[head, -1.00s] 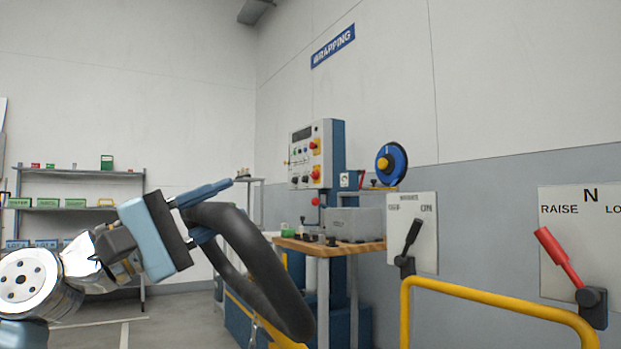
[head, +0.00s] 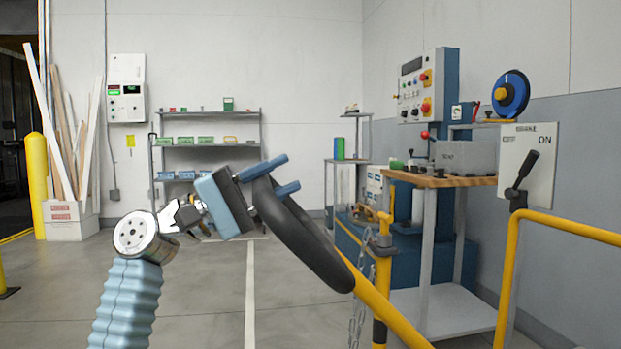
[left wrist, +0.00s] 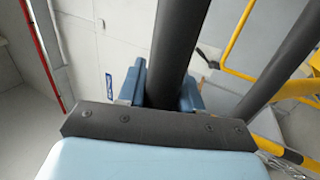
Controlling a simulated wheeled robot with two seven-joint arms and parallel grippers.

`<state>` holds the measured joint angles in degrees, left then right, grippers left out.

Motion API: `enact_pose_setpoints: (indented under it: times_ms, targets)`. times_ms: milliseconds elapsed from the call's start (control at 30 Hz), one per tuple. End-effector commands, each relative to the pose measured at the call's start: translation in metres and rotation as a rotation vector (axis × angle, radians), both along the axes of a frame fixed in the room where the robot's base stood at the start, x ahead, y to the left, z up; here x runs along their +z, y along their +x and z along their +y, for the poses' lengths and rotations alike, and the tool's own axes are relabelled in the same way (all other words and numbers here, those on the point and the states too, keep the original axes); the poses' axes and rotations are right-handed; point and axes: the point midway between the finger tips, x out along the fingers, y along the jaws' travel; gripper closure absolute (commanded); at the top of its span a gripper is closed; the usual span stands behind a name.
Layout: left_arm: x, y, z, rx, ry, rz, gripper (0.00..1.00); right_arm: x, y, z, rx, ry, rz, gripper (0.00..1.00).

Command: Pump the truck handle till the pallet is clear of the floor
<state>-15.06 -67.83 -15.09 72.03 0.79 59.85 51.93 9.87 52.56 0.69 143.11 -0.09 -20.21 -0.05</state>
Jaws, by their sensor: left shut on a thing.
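The truck handle is a black loop (head: 300,238) on a yellow shaft (head: 392,312) that slants down to the right and out of the head view. My left gripper (head: 279,174) is shut on the upper end of the loop. In the left wrist view the blue fingers (left wrist: 164,92) lie on both sides of a dark bar of the handle (left wrist: 178,45). The truck's body and the lifted pallet cannot be made out, so the gap to the floor cannot be told. My right gripper is not in view.
A yellow rail (head: 570,228) stands at right before a lever panel (head: 541,150) marked ON. A workbench (head: 440,181) and a chain (head: 358,318) on a yellow post are behind the handle. Shelves (head: 205,146) stand at the back wall. Floor at left centre is clear.

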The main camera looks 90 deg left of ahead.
Motion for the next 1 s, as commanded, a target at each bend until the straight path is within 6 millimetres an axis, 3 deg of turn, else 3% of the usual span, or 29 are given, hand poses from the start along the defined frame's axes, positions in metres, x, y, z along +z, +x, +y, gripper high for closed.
enact_pose_setpoints:
  times_ms: [33,167,733,867,1000]
  targets:
    - [0.008,-0.013,0.000,0.014,0.000,-0.038,0.63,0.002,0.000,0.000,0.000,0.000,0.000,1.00]
    - [0.008,-0.012,0.000,0.014,-0.001,-0.035,0.46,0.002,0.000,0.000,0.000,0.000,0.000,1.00]
    - [0.003,-0.011,0.001,0.011,-0.002,-0.022,0.46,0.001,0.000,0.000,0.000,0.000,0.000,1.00]
    - [-0.004,-0.028,0.000,0.014,-0.003,-0.025,0.46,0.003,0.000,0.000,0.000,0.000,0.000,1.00]
    - [-0.017,-0.057,-0.004,0.014,-0.004,-0.026,0.46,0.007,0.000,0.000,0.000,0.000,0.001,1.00]
